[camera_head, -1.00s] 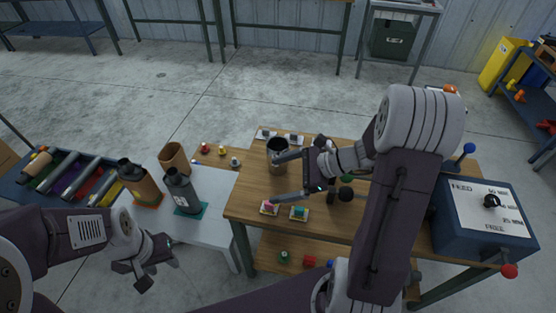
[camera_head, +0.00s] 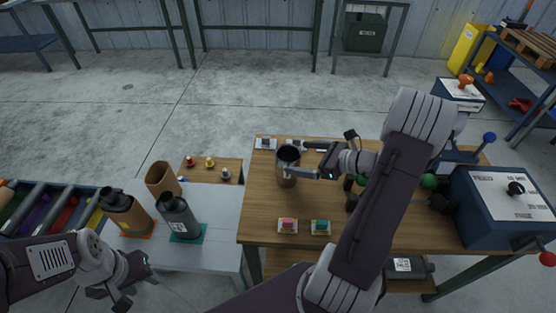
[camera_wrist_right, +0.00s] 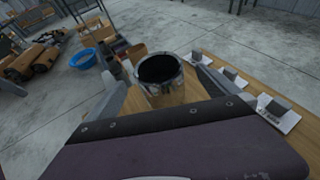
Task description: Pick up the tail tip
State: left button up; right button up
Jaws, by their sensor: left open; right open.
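The tail tip looks like a short, open-topped metal cylinder (camera_head: 287,170) standing upright on the wooden table. It also shows in the right wrist view (camera_wrist_right: 163,90), with its dark opening upward. My right gripper (camera_head: 305,160) is open, its fingers low over the table and pointing at the cylinder. In the right wrist view its two fingers (camera_wrist_right: 160,88) lie on either side of the cylinder; I cannot tell whether either touches it. My left gripper (camera_head: 140,277) is open and empty at lower left, in front of the pale table.
Two canisters (camera_head: 178,215) (camera_head: 126,213) and a brown tube (camera_head: 162,180) stand on the pale table. Pink and teal pieces (camera_head: 288,225) (camera_head: 320,227) lie near the wooden table's front. A blue control box (camera_head: 508,205) is at right.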

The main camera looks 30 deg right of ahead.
aim_at(280, 156)
jog(key=b+x, duration=0.1)
jog(key=x, duration=0.7)
jog(key=shift+w+a+f, duration=0.2)
jog(key=shift+w, duration=0.05)
jog(key=shift+s, duration=0.1)
jog(key=shift+r, duration=0.1)
jog(key=c, duration=1.4)
